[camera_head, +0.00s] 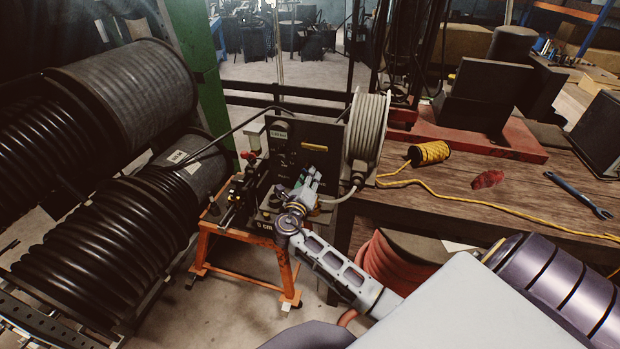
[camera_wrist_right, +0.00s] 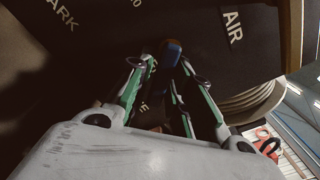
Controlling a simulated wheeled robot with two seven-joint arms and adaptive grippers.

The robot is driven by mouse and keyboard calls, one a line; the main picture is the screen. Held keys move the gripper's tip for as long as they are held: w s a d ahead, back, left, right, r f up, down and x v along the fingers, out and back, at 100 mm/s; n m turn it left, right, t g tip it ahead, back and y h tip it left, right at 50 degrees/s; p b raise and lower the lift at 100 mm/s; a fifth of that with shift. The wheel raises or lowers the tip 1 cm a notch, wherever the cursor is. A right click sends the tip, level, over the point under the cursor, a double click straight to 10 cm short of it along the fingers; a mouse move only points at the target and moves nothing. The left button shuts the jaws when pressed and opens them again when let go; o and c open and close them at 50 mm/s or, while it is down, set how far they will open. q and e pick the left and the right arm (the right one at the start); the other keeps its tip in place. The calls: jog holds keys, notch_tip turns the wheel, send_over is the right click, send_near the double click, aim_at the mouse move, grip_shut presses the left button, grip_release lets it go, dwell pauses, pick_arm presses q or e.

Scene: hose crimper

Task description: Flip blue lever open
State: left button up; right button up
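The blue lever (camera_wrist_right: 172,50) shows in the right wrist view as a rounded blue end against the dark machine, between the tips of my right gripper (camera_wrist_right: 167,64). The fingers, with green inner strips, stand apart around it; I see no clear contact. In the head view my right gripper (camera_head: 309,176) is at the front of the black hose crimper (camera_head: 313,140), and the lever there is hidden or too small to make out. My left gripper is not in view.
The crimper stands on an orange stand (camera_head: 232,236). A grey hose reel (camera_head: 367,128) is at its right. Large black hose coils (camera_head: 95,240) fill the left. The wooden bench (camera_head: 520,195) holds a yellow cord spool (camera_head: 430,153), a red cloth (camera_head: 487,179) and a wrench (camera_head: 580,196).

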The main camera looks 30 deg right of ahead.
grip_shut()
jog(key=shift+m, duration=0.3)
jog(key=shift+w+a+f+m+p, duration=0.15)
jog(key=shift+m+p, duration=0.1)
jog(key=shift+m, duration=0.3)
jog(key=shift+w+a+m+p, duration=0.1)
jog(key=shift+m+p, duration=0.15)
jog(key=shift+m, duration=0.3)
jog(key=shift+o, duration=2.4)
grip_release()
